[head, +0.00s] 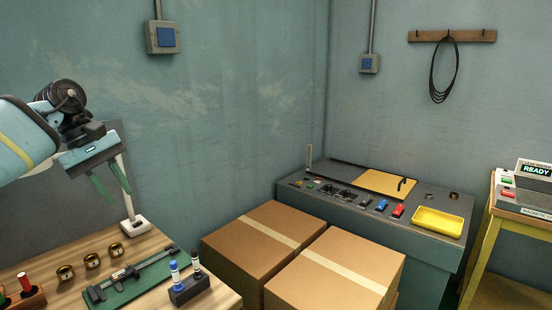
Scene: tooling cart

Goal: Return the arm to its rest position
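My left arm (22,140) comes in from the left edge, raised above the wooden bench. My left gripper (119,197) has two green fingers pointing down, with a gap between them and nothing held. It hangs in the air in front of a grey panel and next to a white upright post (128,190). My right arm and gripper are out of view.
The wooden bench (215,296) holds brass rings (91,261), a caliper on a green mat (128,287) and a marker holder (189,290). Cardboard boxes (235,250) stand right of it. A grey cart (440,248) with a yellow tray (438,221) is behind them.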

